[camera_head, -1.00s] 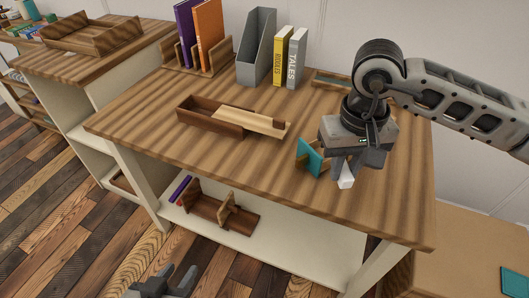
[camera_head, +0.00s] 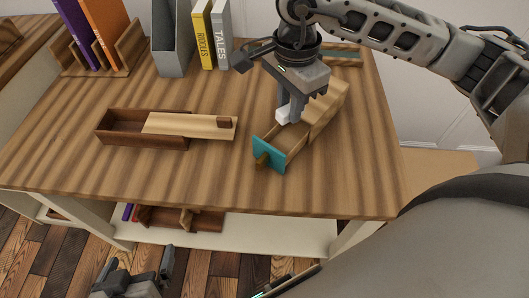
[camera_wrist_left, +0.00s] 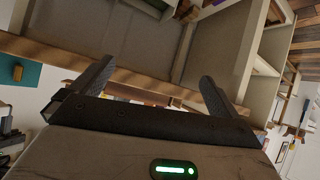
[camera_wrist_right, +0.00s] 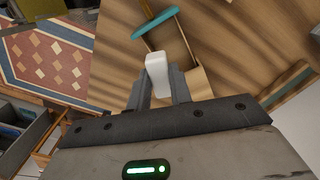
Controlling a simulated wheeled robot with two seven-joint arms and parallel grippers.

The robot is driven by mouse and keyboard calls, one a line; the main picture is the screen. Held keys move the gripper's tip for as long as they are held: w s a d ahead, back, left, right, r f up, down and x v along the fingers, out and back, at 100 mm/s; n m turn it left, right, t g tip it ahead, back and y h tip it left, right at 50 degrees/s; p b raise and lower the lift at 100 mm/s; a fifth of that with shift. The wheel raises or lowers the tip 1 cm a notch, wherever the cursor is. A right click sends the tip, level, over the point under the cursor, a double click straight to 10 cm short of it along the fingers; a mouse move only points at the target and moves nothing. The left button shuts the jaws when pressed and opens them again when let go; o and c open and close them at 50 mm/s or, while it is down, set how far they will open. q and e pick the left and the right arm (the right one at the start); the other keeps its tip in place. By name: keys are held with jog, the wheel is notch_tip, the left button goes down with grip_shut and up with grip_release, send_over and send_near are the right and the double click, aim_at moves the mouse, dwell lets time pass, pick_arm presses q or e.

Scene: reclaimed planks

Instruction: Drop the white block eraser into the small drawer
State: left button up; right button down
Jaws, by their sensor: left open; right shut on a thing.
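The white block eraser (camera_head: 283,114) is held between the fingers of my right gripper (camera_head: 290,108), just above the small drawer. In the right wrist view the eraser (camera_wrist_right: 157,72) sticks out from the fingertips. The small drawer (camera_head: 295,139) has a teal front (camera_head: 268,155) with a wooden knob and is pulled out from its wooden cabinet (camera_head: 328,108). The arm and gripper hide part of its inside. My left gripper (camera_head: 140,276) is open and empty, low in front of the table; its spread fingers show in the left wrist view (camera_wrist_left: 150,85).
A dark wooden box (camera_head: 145,134) with a light sliding lid (camera_head: 195,126) lies left of the drawer. Books (camera_head: 100,30), a grey file holder (camera_head: 173,40) and two more books (camera_head: 212,38) stand at the back. The table front between box and drawer is clear.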

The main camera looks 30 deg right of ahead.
jog(key=shift+s+d+m, duration=0.1)
jog(key=shift+d+m, duration=0.1)
jog(key=shift+m, duration=0.7)
jog(key=shift+f, duration=0.2)
jog(key=shift+f+b, duration=0.55)
jog(key=shift+f, duration=0.15)
notch_tip(320, 180, down, 4)
jog(key=shift+f+b, duration=0.1)
jog(key=shift+b, duration=1)
pick_arm(q)
jog(key=shift+w+d+f, duration=0.2)
jog(key=shift+w+f, duration=0.05)
jog(key=shift+f, duration=0.1)
pick_arm(e)
jog(key=c, duration=1.2)
grip_release()
